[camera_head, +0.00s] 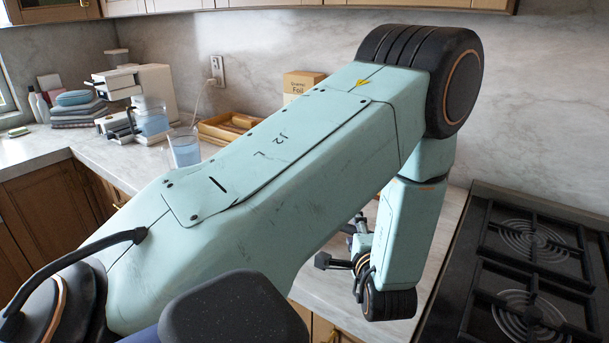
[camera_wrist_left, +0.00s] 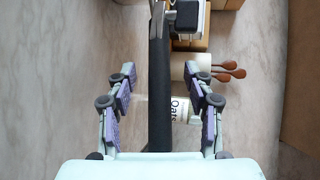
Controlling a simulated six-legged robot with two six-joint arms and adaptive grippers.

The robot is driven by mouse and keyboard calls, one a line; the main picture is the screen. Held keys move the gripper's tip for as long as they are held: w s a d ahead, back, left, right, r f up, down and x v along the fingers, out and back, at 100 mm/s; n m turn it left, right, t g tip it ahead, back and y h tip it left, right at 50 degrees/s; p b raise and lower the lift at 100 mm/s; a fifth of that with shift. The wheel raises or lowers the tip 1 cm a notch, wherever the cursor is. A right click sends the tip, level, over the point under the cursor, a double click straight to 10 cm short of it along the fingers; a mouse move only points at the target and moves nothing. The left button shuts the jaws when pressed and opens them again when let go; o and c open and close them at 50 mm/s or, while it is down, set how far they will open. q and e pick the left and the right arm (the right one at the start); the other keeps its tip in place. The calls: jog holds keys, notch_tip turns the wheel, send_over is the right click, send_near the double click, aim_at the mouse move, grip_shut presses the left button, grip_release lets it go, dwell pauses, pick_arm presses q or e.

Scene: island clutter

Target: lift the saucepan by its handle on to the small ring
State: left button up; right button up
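My left gripper (camera_head: 342,253) shows in part beyond my forearm, low over the counter left of the hob. In the left wrist view its two fingers (camera_wrist_left: 160,72) stand wide apart. A long dark bar (camera_wrist_left: 160,95) runs between them with a gap on each side; I cannot tell whether it is the saucepan's handle. No saucepan can be made out in the head view, where my left arm hides much of the counter. The black hob (camera_head: 505,270) at the right has coil-like rings, one farther (camera_head: 530,240) and one nearer (camera_head: 530,312). My right gripper is not in view.
An oats pack (camera_wrist_left: 181,109), wooden spoons (camera_wrist_left: 228,70) and brown blocks (camera_wrist_left: 190,42) stand near the bar. A blue-tinted glass (camera_head: 184,150), wooden tray (camera_head: 225,127), foil box (camera_head: 302,84) and white coffee machine (camera_head: 155,90) stand at the back. Raised grates cover the hob.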

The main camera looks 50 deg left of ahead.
pick_arm(q)
jog(key=shift+s, duration=0.15)
jog(key=c, duration=0.3)
jog(key=shift+a+f, duration=0.1)
jog(key=shift+a, duration=0.05)
jog(key=c, duration=0.3)
grip_shut()
jog(key=shift+w, duration=0.2)
